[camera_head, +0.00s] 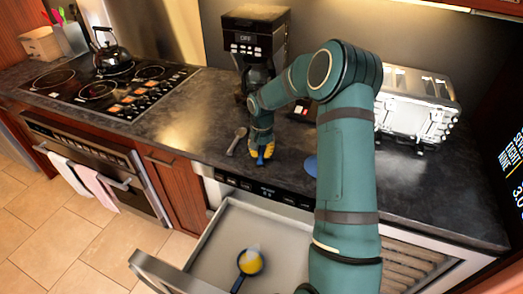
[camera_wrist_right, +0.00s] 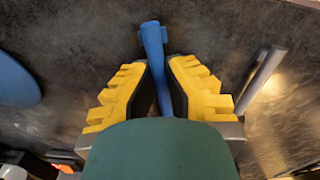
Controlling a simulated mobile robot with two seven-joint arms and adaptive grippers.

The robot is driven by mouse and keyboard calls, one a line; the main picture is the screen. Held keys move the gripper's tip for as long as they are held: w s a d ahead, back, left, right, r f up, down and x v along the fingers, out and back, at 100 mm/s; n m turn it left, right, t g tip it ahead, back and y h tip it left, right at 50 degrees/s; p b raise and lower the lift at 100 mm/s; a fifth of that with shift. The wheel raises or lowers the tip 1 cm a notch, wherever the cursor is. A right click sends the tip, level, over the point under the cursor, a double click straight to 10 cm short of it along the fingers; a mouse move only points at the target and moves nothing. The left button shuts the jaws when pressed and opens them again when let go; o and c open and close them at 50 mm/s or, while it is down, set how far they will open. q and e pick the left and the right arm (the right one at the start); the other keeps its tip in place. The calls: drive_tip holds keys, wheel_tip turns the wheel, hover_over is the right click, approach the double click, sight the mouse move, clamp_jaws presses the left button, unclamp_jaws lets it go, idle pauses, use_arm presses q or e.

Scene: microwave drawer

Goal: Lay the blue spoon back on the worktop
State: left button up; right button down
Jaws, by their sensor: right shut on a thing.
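My right gripper (camera_head: 262,152) is low over the dark worktop (camera_head: 178,128), in front of the coffee maker. Its yellow fingers (camera_wrist_right: 165,85) are shut on the blue spoon, whose narrow blue handle (camera_wrist_right: 154,48) shows between them in the wrist view. In the head view only a small blue part of the spoon (camera_head: 261,160) shows below the fingertips. It is at or just above the worktop; I cannot tell whether it touches. The rest of the spoon is hidden by the gripper. My left gripper is not in view.
A grey spoon (camera_head: 237,141) lies just left of my right gripper. A blue round thing (camera_head: 310,165) lies to the right, partly behind my arm. The open drawer (camera_head: 207,246) holds a small blue pan-like item with yellow inside (camera_head: 250,263). A coffee maker (camera_head: 253,45) and toaster (camera_head: 417,108) stand behind.

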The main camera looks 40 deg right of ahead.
drive_tip(key=shift+f+b, duration=0.3)
drive_tip(key=shift+f, duration=0.15)
idle(0.6)
drive_tip(key=c, duration=1.1)
unclamp_jaws()
drive_tip(key=shift+o, duration=0.2)
wheel_tip(320, 180, up, 12)
drive_tip(key=shift+s, duration=0.1)
